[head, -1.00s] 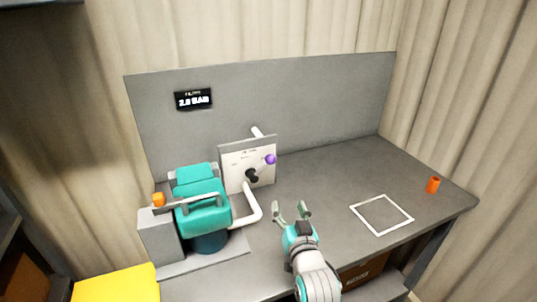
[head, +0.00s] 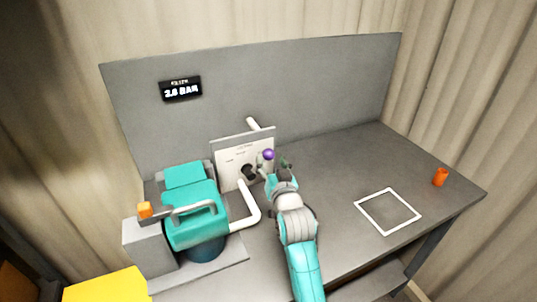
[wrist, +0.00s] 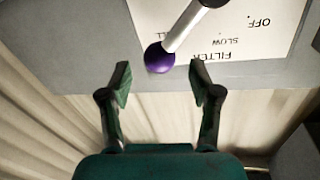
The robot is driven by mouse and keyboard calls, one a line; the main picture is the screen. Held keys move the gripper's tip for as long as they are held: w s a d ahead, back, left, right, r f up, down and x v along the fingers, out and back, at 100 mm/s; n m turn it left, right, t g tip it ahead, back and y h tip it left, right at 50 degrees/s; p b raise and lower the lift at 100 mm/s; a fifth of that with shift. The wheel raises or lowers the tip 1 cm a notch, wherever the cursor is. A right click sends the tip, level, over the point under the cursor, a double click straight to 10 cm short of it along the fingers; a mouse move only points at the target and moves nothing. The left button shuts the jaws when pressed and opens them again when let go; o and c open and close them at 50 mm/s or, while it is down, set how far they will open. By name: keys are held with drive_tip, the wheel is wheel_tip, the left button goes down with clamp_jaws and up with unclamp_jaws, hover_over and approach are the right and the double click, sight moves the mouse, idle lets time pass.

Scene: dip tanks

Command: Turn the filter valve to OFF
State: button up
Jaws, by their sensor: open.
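The filter valve is a white panel (head: 232,165) with a dark hub (head: 248,171) and a lever ending in a purple knob (head: 268,154). The lever points up and to the right in the head view. In the wrist view the panel lettering (wrist: 232,42) appears upside down, with FILTER, SLOW and OFF legible. The purple knob (wrist: 159,59) lies just beyond and between the fingertips there. My gripper (wrist: 160,85) is open and empty, with a finger to either side of the knob. In the head view my gripper (head: 272,164) is at the knob; contact is not visible.
A teal pump (head: 190,215) with an orange-tipped handle stands left of the panel, and a white pipe (head: 249,208) curves between them. A display (head: 181,89) reads about 2.8 BAR.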

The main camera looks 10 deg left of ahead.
sight(270, 158)
drive_tip(key=shift+x, duration=2.05)
clamp_jaws()
